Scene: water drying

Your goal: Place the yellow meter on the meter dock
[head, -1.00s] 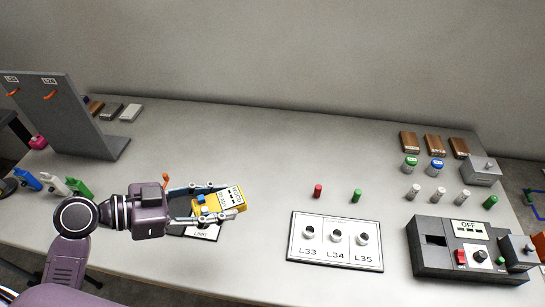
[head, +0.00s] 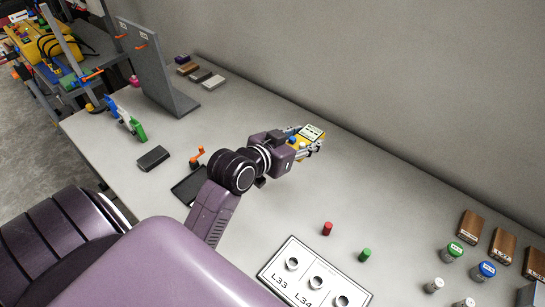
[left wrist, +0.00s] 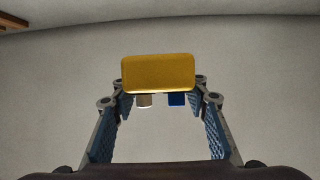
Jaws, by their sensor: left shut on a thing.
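My left gripper (head: 308,141) is shut on the yellow meter (head: 313,133), held over the rear part of the table. The meter has a pale display face and a blue part near the fingers. In the left wrist view the yellow meter (left wrist: 158,73) sits between the two fingertips, with a blue and a pale knob under it. A dark flat plate (head: 187,188) lies on the table left of my arm, partly hidden by it; I cannot tell whether it is the meter dock. My right gripper is not in view.
A grey upright stand (head: 157,70) is at the back left, beside several small blocks (head: 202,76). A black box (head: 153,158) and an orange clamp (head: 197,156) are near the plate. A socket panel (head: 310,278) and red cylinder (head: 327,228) are in front. The table's middle is clear.

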